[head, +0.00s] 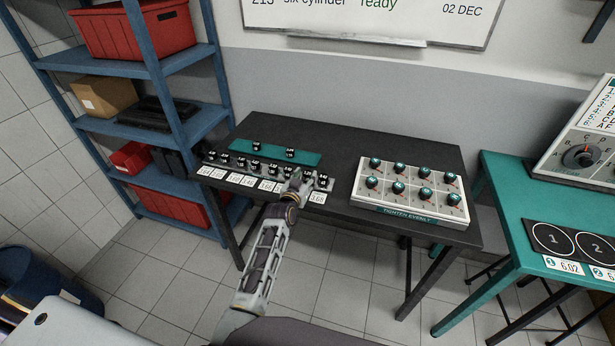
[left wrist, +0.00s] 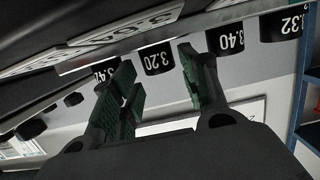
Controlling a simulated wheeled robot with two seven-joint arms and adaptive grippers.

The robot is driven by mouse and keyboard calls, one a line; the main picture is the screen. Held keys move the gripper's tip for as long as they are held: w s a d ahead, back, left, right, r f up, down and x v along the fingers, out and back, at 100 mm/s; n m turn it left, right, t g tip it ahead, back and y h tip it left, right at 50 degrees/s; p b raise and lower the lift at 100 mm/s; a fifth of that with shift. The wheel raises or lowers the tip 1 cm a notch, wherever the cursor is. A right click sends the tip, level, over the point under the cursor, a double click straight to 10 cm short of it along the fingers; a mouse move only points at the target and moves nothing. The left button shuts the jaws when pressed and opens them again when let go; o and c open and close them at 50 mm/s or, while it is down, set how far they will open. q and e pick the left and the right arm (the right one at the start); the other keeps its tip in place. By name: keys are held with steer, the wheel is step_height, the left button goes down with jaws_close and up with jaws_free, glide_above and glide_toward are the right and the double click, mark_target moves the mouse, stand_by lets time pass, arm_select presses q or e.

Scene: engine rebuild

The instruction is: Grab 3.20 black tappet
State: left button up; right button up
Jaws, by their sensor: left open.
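The black tappet marked 3.20 (left wrist: 157,60) shows in the left wrist view, where the picture appears upside down. It sits in the rack row above its white label. My left gripper (left wrist: 160,82) is open, with its green-padded fingers on either side of the 3.20 tappet's place in the picture. Whether the pads touch it I cannot tell. In the head view my left gripper (head: 296,182) is over the right part of the tappet row and hides part of it. The neighbouring black tappets marked 3.40 (left wrist: 224,40) and 3.32 (left wrist: 285,24) stand close by. My right gripper is out of view.
Two black tappets stand on a teal mat (head: 238,146) behind the row. A white box with several dark knobs (head: 412,208) stands at right on the black table (head: 350,145). A blue shelf (head: 190,128) stands left, a teal table (head: 515,200) right.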

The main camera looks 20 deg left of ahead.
arm_select(q)
steer(key=shift+w+f, duration=0.15)
steer(key=shift+w, duration=0.55)
steer(key=shift+c, duration=0.2)
steer(key=c, duration=0.8)
steer(key=shift+o, duration=0.2)
steer(key=shift+r, duration=0.2)
step_height(320, 180, up, 10)
steer(key=p, duration=0.9)
steer(key=shift+f, duration=0.2)
